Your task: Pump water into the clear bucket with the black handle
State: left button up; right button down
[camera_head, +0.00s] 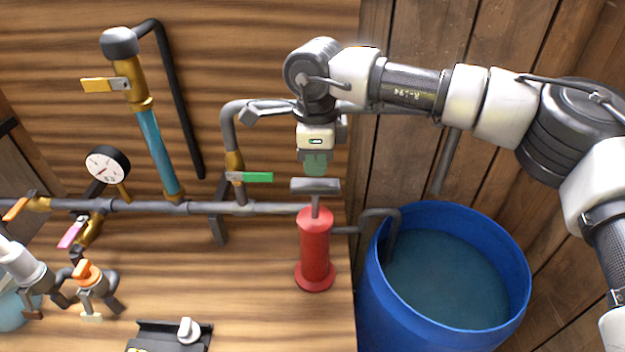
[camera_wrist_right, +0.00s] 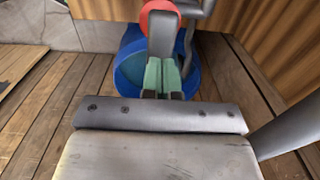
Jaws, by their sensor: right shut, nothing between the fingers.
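The red hand pump (camera_head: 315,245) stands upright on the wooden bench, with a grey T-shaped handle (camera_head: 326,188) on top. My right gripper (camera_head: 316,166) is shut and empty, with green fingertips pointing down just above the handle; I cannot tell whether they touch it. In the right wrist view, the shut fingertips (camera_wrist_right: 163,78) overlap the grey handle (camera_wrist_right: 163,38), with red pump body (camera_wrist_right: 158,10) beyond. A pale blue rounded container (camera_head: 12,312) is cut off at the left edge; whether it is the clear bucket, and any black handle, I cannot tell. My left gripper is not clearly visible.
A blue barrel of water (camera_head: 445,275) stands right of the bench, with a grey pipe (camera_head: 384,213) from the pump dipping in. Pipework (camera_head: 150,208) with a gauge (camera_head: 107,165), a green-handled valve (camera_head: 250,177) and an orange-handled tap (camera_head: 90,275) fills the left.

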aim_at(315, 182)
jog(key=shift+f+b, duration=2.75)
jog(key=shift+f, duration=0.8)
jog(key=shift+r+p, duration=1.9)
jog(key=shift+r, duration=1.6)
jog(key=shift+f, duration=0.1)
jog(key=shift+f+b, duration=2.7)
jog(key=shift+f, duration=0.8)
jog(key=shift+r+p, duration=0.6)
jog(key=shift+r, duration=0.25)
jog(key=shift+r+p, duration=1.45)
jog(key=shift+r, duration=1.3)
